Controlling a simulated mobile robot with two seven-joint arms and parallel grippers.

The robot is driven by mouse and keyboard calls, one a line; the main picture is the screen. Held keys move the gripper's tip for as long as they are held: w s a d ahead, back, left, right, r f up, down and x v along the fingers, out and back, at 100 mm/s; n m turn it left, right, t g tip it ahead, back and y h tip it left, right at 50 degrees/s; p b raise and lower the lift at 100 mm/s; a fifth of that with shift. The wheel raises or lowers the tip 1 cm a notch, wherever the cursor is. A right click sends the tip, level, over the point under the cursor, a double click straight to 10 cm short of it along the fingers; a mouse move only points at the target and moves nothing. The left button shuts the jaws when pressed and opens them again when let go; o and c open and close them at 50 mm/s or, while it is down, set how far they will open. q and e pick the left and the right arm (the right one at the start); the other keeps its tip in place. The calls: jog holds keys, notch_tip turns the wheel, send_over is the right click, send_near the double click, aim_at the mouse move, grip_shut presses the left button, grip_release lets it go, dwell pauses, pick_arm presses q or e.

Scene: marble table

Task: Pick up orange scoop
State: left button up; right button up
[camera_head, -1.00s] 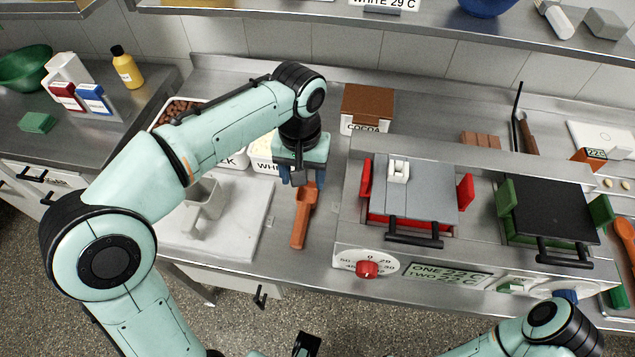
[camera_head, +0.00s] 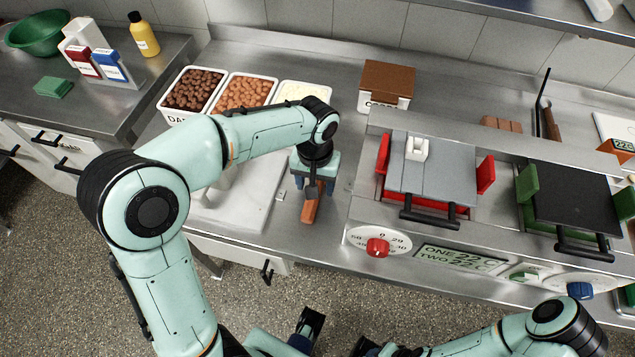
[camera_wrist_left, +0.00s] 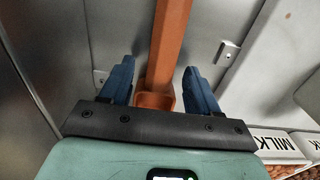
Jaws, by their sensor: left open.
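The orange scoop (camera_head: 310,212) lies on the steel counter to the right of the white marble slab. In the head view my left gripper (camera_head: 314,190) is over it and hides its far part. In the left wrist view the scoop's long orange handle (camera_wrist_left: 170,40) runs between the blue fingers of my left gripper (camera_wrist_left: 158,68), which is open with a gap on both sides. The scoop's wider end is partly hidden behind the dark gripper bar. My right arm is at the bottom of the head view; its gripper's fingers cannot be made out.
White tubs of dark, milk and white pieces (camera_head: 245,93) stand behind the left arm. A cocoa box (camera_head: 386,86) is at the back. The grey-lidded machine (camera_head: 433,180) stands close on the right. The marble slab (camera_head: 245,205) is on the left.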

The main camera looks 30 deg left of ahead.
pick_arm(q)
jog(key=shift+f, duration=0.25)
grip_shut()
jog(key=shift+r, duration=0.1)
notch_tip(320, 180, up, 20)
jog(key=p, duration=0.4)
pick_arm(e)
jog(key=r, duration=0.2)
jog(key=w+r, duration=0.1)
jog(key=r, duration=0.1)
jog(key=shift+w, duration=0.2)
